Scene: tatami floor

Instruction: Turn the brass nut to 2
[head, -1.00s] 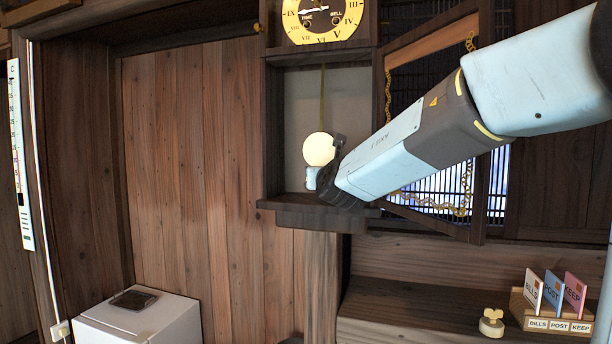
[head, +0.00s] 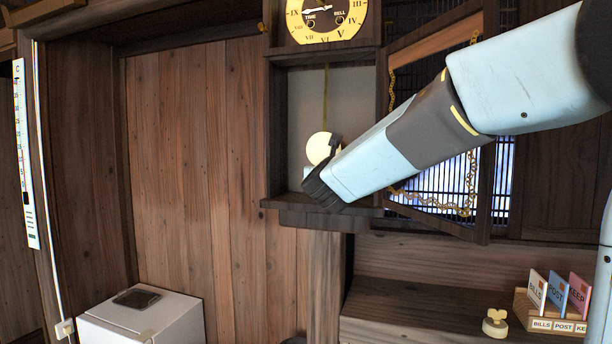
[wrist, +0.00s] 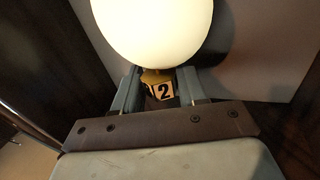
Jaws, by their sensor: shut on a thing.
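The brass nut (wrist: 163,90) sits just under the pale round pendulum bob (wrist: 155,30) in the wrist view. A black 2 on a white patch faces the wrist camera, with part of another marked face at its left. My gripper (wrist: 160,94) is shut on the nut, one finger on each side. In the head view the bob (head: 318,149) hangs inside the open clock case (head: 272,130). My gripper (head: 322,190) reaches in from the right below the bob and hides the nut there.
The clock dial (head: 325,20) is above the case. The open lattice door (head: 482,150) with a brass chain stands right of it, behind my arm. A white box (head: 140,318) stands lower left.

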